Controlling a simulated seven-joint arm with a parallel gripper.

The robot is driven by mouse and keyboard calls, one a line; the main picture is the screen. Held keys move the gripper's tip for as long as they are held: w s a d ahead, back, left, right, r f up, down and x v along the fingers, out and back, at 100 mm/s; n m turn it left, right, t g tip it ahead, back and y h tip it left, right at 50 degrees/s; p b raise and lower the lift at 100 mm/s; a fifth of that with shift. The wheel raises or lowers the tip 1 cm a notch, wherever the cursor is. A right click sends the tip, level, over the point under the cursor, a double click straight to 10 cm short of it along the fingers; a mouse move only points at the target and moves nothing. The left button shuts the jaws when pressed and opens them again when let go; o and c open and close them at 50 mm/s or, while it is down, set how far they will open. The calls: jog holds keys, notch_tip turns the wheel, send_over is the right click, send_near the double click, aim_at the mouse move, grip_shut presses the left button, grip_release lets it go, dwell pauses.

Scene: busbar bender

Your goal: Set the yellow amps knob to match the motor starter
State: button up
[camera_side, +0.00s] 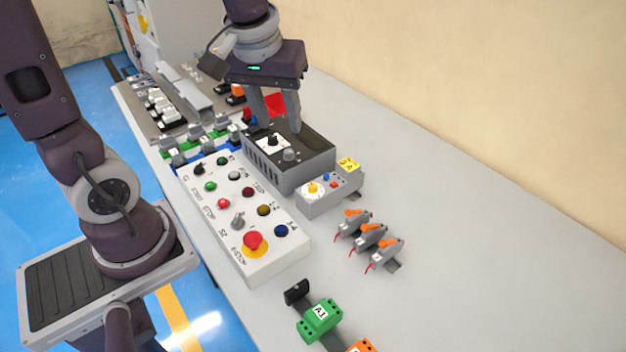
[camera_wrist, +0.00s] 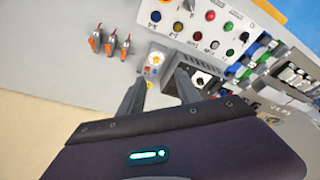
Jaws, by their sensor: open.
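The yellow amps knob (camera_side: 312,188) sits on a white dial on the small grey motor starter (camera_side: 345,196). A yellow label (camera_side: 348,164) stands at the starter's back right; its writing is too small to read. The knob's setting cannot be read. My gripper (camera_side: 279,127) points down above a dark-topped grey box (camera_side: 315,157), behind the starter, with its fingers apart and nothing between them. In the wrist view the yellow knob (camera_wrist: 154,60) shows just beyond the fingertips of my gripper (camera_wrist: 160,80), apart from both fingers.
The dark-topped box carries a black knob (camera_side: 273,141) and a grey knob (camera_side: 289,155). A white control panel (camera_side: 225,225) with several buttons lies left of the starter. Several orange-levered grey parts (camera_side: 370,238) lie in front. The grey table (camera_side: 480,220) is clear to the right.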

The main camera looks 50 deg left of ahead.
aim_at(313, 185)
jog(key=w+a+f+n+g, duration=0.1)
jog(key=w+f+n, duration=0.1)
jog(key=f, duration=0.3)
jog(key=w+a+f+n+h, duration=0.1)
jog(key=w+f+n, duration=0.2)
jog(key=w+f, duration=0.1)
jog(key=w+a+f+n+g, duration=0.1)
jog(key=w+f+n, duration=0.1)
jog(key=f, duration=0.4)
jog(key=shift+w+a+f+n+g, duration=0.15)
jog(key=shift+w+n+g, duration=0.2)
jog(key=shift+w, duration=0.45)
notch_tip(313, 185, down, 7)
jog(key=shift+r, duration=0.1)
grip_shut()
